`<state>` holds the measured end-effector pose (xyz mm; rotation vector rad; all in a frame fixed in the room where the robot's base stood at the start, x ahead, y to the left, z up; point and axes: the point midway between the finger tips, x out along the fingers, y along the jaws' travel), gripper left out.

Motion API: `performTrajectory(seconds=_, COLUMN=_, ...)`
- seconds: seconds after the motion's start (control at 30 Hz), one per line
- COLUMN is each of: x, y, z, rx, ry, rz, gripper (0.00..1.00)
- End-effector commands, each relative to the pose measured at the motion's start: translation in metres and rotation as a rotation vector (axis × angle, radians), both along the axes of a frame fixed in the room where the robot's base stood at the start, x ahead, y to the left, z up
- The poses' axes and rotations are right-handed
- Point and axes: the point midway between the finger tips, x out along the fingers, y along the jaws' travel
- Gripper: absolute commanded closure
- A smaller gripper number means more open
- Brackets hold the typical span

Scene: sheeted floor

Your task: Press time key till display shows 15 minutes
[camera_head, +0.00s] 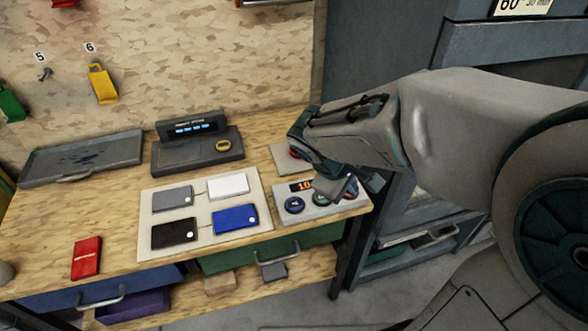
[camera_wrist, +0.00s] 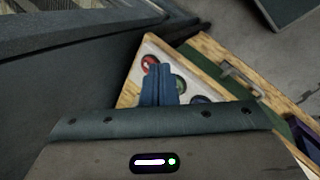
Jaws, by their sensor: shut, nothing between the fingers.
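The timer panel (camera_head: 320,209) is a pale slab at the bench's front right corner. Its small dark display (camera_head: 302,186) shows orange digits that read 10, partly cut by my gripper. A blue round key (camera_head: 295,205) and a green key (camera_head: 320,200) show in front of it. In the wrist view the panel (camera_wrist: 140,88) carries a red key (camera_wrist: 149,62), a green key (camera_wrist: 180,83) and a dark bluish key (camera_wrist: 199,100). My gripper (camera_head: 343,187) is shut and empty over the panel's right part. Its fingertips (camera_wrist: 158,68) lie between the red and green keys; contact cannot be told.
A pale board (camera_head: 149,204) with several coloured cards lies left of the panel. Behind it stands a dark device (camera_head: 170,157) with a lit blue screen and a yellow button. A dark tray (camera_head: 60,160) and a red box (camera_head: 86,258) lie farther left.

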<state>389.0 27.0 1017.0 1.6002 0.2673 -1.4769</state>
Motion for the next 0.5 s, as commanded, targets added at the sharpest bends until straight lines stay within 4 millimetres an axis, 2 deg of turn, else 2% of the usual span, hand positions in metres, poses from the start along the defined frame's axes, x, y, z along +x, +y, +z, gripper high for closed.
performTrajectory(seconds=0.1, x=0.034, y=0.035, z=-0.017, rx=-0.160, ry=0.031, rz=0.260, gripper=1.00)
performTrajectory(seconds=0.2, x=0.056, y=0.065, z=-0.028, rx=-0.270, ry=0.039, rz=0.448, gripper=1.00)
performTrajectory(seconds=0.33, x=0.074, y=0.097, z=-0.040, rx=-0.368, ry=0.038, rz=0.621, gripper=1.00)
performTrajectory(seconds=0.5, x=0.083, y=0.118, z=-0.047, rx=-0.425, ry=0.034, rz=0.726, gripper=1.00)
